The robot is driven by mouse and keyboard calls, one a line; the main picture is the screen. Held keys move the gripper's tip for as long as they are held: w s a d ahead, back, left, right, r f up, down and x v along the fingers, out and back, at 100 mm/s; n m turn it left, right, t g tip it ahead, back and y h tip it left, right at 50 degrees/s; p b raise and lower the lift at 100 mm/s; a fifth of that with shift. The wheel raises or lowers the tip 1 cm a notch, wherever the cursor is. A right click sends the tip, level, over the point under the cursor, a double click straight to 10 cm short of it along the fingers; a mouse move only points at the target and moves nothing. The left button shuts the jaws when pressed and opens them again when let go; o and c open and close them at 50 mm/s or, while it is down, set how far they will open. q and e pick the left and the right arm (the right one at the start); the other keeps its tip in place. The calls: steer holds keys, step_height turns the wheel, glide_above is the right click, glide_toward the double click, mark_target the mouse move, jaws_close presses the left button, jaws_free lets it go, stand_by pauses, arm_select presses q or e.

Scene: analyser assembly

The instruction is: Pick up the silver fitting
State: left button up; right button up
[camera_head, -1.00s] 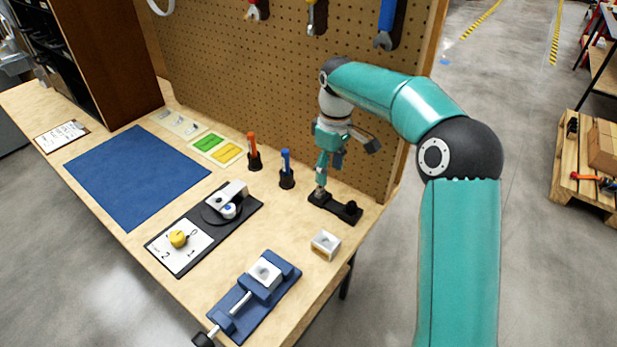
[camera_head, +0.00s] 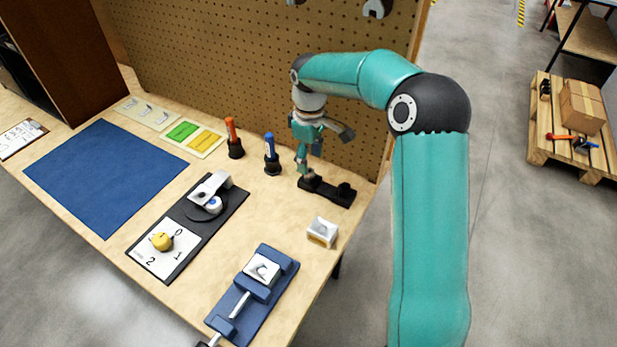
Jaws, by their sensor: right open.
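My right gripper (camera_head: 324,153) is open over the back right of the bench. One finger points down at the left end of a black two-ended holder (camera_head: 340,193); the other sticks out to the right. A small dark grey part shows at the holder's left end, just under the lower finger. I cannot tell whether it is the silver fitting or whether the finger touches it. No other piece is clearly the silver fitting. My left gripper is not in view.
A white block with a tan front (camera_head: 322,231) and a blue vise (camera_head: 253,301) stand in front of the holder. The pegboard (camera_head: 240,60) rises close behind my right gripper. A blue mat (camera_head: 105,175) lies left.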

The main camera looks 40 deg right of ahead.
mark_target(310, 171)
steer(key=shift+w+d+f, duration=0.1)
steer(key=shift+d+f, duration=0.05)
steer(key=shift+f, duration=1.35)
steer(key=shift+w+d+f, duration=0.1)
steer(key=shift+f, duration=1.35)
jaws_close()
